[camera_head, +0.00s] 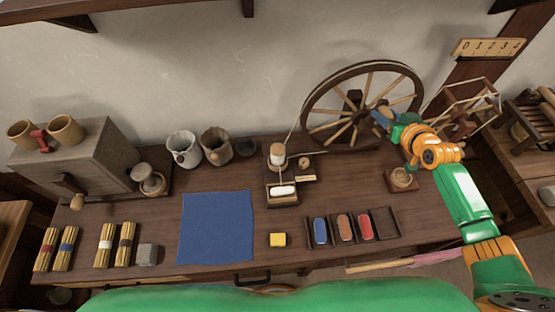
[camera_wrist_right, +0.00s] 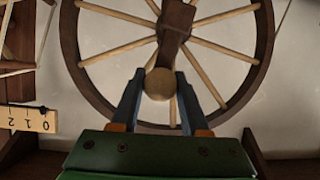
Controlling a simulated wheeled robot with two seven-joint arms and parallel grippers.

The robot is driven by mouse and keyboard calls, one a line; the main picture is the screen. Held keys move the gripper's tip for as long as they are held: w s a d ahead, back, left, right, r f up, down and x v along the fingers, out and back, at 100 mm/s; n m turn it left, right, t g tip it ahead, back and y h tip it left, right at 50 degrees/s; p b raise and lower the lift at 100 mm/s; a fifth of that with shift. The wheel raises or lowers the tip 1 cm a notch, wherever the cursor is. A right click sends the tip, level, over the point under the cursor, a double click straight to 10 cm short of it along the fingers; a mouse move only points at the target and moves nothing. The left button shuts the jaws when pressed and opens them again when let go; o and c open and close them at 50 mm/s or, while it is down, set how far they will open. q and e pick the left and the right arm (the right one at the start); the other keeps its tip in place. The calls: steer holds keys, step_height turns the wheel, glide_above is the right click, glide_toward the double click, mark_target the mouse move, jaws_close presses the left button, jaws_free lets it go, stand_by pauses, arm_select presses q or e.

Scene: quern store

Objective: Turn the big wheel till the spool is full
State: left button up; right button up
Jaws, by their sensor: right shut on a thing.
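The big wheel (camera_head: 352,66), dark-rimmed with pale spokes, stands upright at the back right of the bench; it also fills much of the right wrist view (camera_wrist_right: 262,60). My right gripper (camera_head: 380,117) is at the wheel's lower right. In the right wrist view its fingers are closed around a round wooden knob (camera_wrist_right: 159,84) at the end of a dark crank arm (camera_wrist_right: 174,34) in front of the hub. The spool (camera_head: 278,152) stands left of the wheel, with pale thread on it; how full it is I cannot tell. My left gripper is not in view.
A small tray (camera_head: 271,198) with a white piece sits below the spool. A grey box mill (camera_head: 90,160) stands at left. A skein frame (camera_head: 462,122) is right of my arm.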

steer(key=shift+d+f+b, duration=0.55)
steer(key=shift+d+f, duration=0.05)
steer(key=shift+f, duration=0.05)
steer(key=o, duration=0.9)
steer(key=shift+r+p, duration=0.35)
steer(key=shift+o, duration=1.3)
steer(key=shift+w, duration=0.1)
arm_select(q)
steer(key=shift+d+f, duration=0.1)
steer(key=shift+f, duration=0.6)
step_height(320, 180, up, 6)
steer(key=p, duration=0.5)
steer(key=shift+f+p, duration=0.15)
steer(key=shift+p, duration=0.25)
arm_select(e)
steer(key=v, duration=0.7)
steer(key=shift+a, duration=0.15)
